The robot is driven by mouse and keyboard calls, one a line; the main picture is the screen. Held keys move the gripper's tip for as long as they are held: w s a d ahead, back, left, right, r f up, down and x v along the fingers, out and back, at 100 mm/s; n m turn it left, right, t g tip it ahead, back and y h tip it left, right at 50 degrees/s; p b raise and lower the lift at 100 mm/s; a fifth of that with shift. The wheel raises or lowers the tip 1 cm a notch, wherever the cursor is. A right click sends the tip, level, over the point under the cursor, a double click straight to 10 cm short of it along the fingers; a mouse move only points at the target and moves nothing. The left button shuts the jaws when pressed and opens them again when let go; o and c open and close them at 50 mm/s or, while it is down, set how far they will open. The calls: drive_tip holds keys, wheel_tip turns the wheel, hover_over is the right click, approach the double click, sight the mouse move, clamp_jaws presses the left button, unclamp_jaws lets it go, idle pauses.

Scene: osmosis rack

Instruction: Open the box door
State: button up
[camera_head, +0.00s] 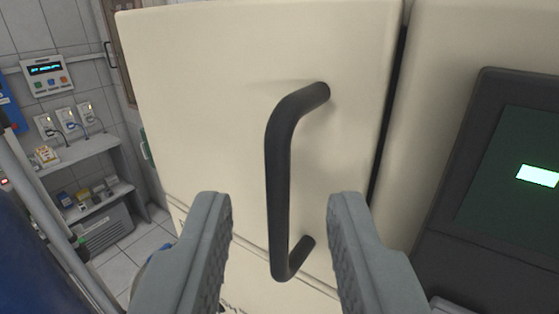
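The box door (215,80) is a cream panel that fills the middle of the view and looks shut, with a dark gap along its right edge. A black bar handle (279,180) stands out from it, running roughly upright with bent ends at top and bottom. My gripper (280,212) is open, with one grey finger to the left of the handle's lower part and one to the right. Neither finger visibly touches the handle. How far the fingertips reach in depth beside the bar is hard to tell.
A dark panel with a lit screen (538,175) is at the right. At the left are a wall shelf (80,149) with small items, a wall display unit (47,72) and a blue object with a pale pole (50,215). Tiled floor (140,247) shows at lower left.

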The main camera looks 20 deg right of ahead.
drive_tip(key=shift+x, duration=0.8)
drive_tip(key=shift+c, duration=0.4)
clamp_jaws()
drive_tip(key=shift+s+a, duration=0.1)
drive_tip(key=shift+a, duration=0.05)
